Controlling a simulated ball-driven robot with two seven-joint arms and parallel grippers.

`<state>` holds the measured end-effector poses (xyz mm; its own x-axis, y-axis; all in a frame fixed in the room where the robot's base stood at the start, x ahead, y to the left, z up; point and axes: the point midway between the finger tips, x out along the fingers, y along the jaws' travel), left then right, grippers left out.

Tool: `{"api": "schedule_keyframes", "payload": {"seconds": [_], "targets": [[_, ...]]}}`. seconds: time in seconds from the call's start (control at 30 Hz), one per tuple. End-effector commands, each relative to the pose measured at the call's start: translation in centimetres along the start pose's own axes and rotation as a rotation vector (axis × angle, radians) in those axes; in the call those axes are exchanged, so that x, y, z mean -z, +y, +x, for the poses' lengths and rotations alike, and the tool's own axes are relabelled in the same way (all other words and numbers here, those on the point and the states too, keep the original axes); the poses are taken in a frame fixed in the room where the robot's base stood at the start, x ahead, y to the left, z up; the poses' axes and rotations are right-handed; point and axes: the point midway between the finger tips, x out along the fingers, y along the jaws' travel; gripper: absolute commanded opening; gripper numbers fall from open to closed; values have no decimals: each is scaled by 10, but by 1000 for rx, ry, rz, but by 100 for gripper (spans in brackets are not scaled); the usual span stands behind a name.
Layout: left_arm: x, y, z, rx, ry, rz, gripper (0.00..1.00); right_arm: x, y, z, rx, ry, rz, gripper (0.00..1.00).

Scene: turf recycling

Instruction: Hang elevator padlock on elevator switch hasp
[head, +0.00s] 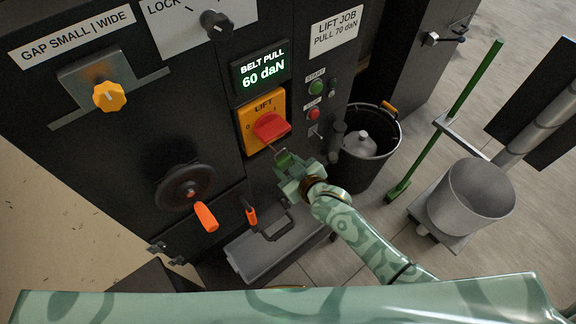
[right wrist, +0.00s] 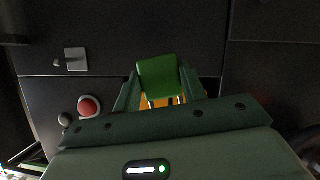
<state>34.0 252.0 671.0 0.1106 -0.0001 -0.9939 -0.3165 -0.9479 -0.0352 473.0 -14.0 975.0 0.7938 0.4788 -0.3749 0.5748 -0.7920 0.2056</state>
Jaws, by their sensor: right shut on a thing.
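The green padlock (head: 285,158) is held in my right gripper (head: 287,166), just below the lift switch. In the right wrist view the padlock (right wrist: 157,74) sits between the two fingers of the gripper (right wrist: 158,88), which are shut on its sides. The lift switch (head: 249,116) is a yellow plate with a red handle (head: 271,127) on the dark cabinet. Some of its yellow shows behind the padlock in the right wrist view. The hasp is not clear, and I cannot tell whether the shackle touches it. My left gripper is not in view.
Start button (head: 316,87) and red stop button (head: 313,114) are right of the switch. A handwheel with orange grip (head: 205,217) sticks out at lower left. A grey toolbox (head: 262,258) lies below; a black bucket (head: 380,172) stands to the right.

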Motion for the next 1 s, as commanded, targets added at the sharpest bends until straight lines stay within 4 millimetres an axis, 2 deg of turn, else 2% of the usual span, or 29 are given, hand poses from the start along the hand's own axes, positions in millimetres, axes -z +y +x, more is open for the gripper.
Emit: {"api": "schedule_keyframes", "payload": {"seconds": [0.37, 1.0], "targets": [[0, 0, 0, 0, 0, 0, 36, 1, 0, 1, 0, 1, 0, 17], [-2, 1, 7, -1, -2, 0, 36, 5, 0, 16, 0, 1, 0, 17]]}}
